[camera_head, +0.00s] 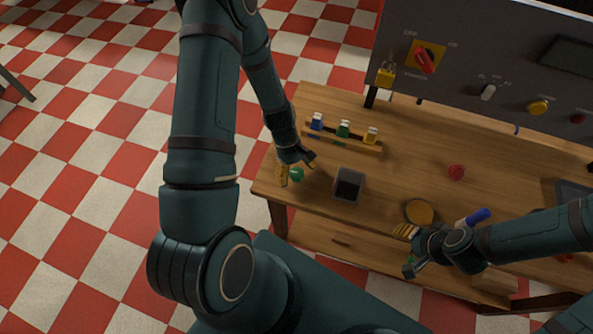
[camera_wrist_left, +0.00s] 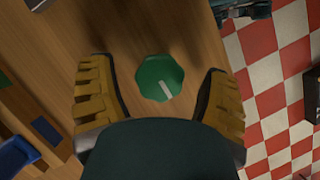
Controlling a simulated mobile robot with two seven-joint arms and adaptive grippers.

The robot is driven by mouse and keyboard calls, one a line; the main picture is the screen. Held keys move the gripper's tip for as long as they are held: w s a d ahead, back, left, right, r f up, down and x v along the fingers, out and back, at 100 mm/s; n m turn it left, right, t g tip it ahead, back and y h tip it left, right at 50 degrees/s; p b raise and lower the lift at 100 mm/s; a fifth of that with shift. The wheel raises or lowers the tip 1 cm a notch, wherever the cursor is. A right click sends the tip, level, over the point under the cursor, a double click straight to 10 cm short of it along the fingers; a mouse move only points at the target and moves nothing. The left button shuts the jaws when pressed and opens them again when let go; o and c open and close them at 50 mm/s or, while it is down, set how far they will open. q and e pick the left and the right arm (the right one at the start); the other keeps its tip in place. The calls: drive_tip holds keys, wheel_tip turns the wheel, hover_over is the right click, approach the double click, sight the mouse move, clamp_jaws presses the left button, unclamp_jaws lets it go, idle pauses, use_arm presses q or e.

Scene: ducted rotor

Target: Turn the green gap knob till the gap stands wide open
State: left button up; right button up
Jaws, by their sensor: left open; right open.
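The green gap knob (camera_wrist_left: 158,78) shows in the left wrist view as a many-sided green disc with a white pointer line, on the wooden table top. The pointer aims down and slightly right in that view. My left gripper (camera_wrist_left: 160,95) is open, with one yellow-padded finger on each side of the knob and a space between each finger and it. In the head view the knob (camera_head: 296,174) shows beside my left gripper (camera_head: 298,168) near the table's left end. My right gripper (camera_head: 408,250) is open near the table's front edge, by a round yellow disc. Nothing is in either gripper.
A wooden rack (camera_head: 345,143) with blue, green and yellow-topped items stands behind the knob. A dark open box (camera_head: 347,184) is just to its right. A red knob (camera_head: 456,172), a yellow disc (camera_head: 419,211) and a blue-handled tool (camera_head: 477,215) lie further right. A grey panel (camera_head: 470,60) rises behind.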

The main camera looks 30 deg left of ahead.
use_arm(q)
drive_tip(key=c, duration=1.2)
